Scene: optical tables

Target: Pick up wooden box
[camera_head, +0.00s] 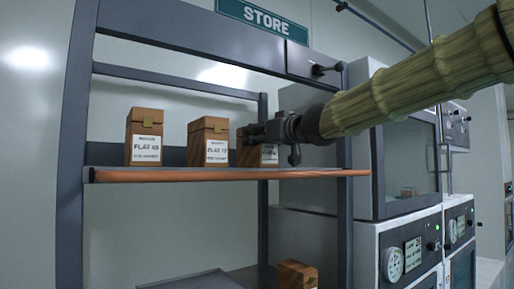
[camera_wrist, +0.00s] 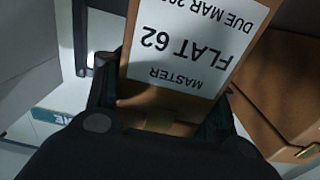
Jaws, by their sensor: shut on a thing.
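Several wooden boxes with white labels are in view in the head view. The right-hand wooden box (camera_head: 244,155) on the upper shelf is partly covered by my gripper (camera_head: 252,134). In the wrist view this box (camera_wrist: 135,92) shows a label reading MASTER FLAT 62, upside down, between my two fingers. My gripper is shut on it near its top. I cannot tell whether its base still touches the shelf. The middle box (camera_head: 208,145) and the left box (camera_head: 145,137) stand upright beside it.
The upper shelf (camera_head: 230,175) has an orange front edge and grey posts (camera_head: 75,150). Another wooden box (camera_head: 297,274) sits on the lower level. A grey cabinet with gauges (camera_head: 410,245) stands to the right. A STORE sign (camera_head: 266,19) hangs above.

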